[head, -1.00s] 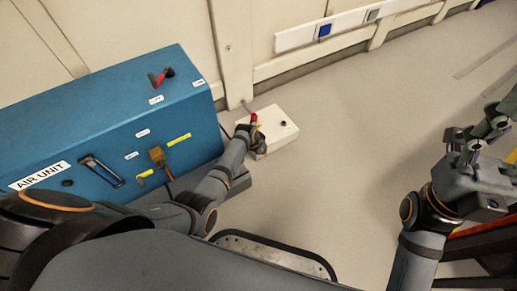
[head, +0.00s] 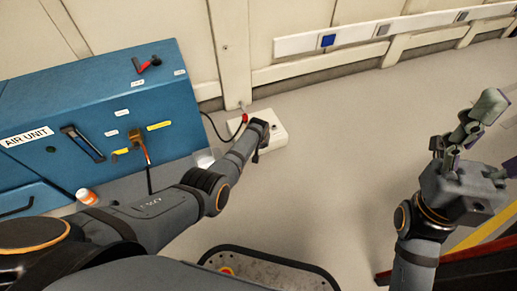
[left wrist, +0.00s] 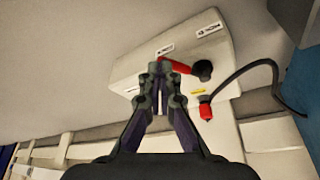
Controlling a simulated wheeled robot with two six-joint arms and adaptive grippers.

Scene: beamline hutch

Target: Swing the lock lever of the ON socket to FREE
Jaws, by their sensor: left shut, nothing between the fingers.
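In the left wrist view a white box (left wrist: 228,56) carries a red lever (left wrist: 178,66) on a black pivot knob (left wrist: 202,70), with small labels that I cannot read. A red plug (left wrist: 205,110) with a black cable sits on the box's side, beside a yellow mark. My left gripper (left wrist: 160,82) is shut and empty, its fingertips at the lever's free end; I cannot tell whether they touch. In the head view my left gripper (head: 261,129) hides part of the white box (head: 278,131). My right gripper (head: 468,142) is raised at the right, away from the box; its finger opening is unclear.
A blue air unit (head: 150,90) stands at the left, with a red-and-black lever (head: 147,63) on top and an orange connector (head: 137,138) in front. An orange-and-white container (head: 87,196) is lower left. A wall rail runs behind. Grey floor (head: 340,150) is open between my arms.

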